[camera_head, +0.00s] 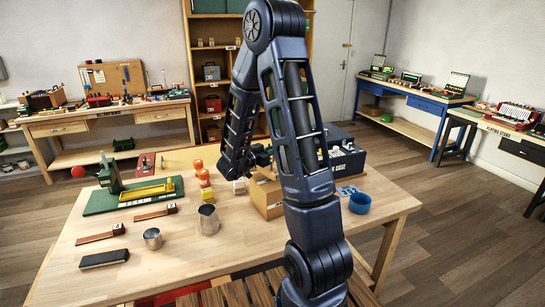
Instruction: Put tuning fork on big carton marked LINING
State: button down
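An open brown carton (266,197) stands on the wooden workbench (160,268), partly hidden behind my arm. I cannot read a LINING mark on it. I cannot make out a tuning fork in this view. My gripper (262,155) is small and dark, above and behind the carton near the bench's far side. My arm partly covers it, so I cannot see whether its fingers are open or hold anything.
A blue bowl (360,203) and a dark case (346,155) stand to the right of the carton. The bench's front middle is clear.

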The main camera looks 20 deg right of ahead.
jog(key=shift+f, duration=1.35)
jog(key=c, duration=1.5)
grip_release()
jog(key=shift+f, duration=0.15)
jog(key=shift+c, duration=0.2)
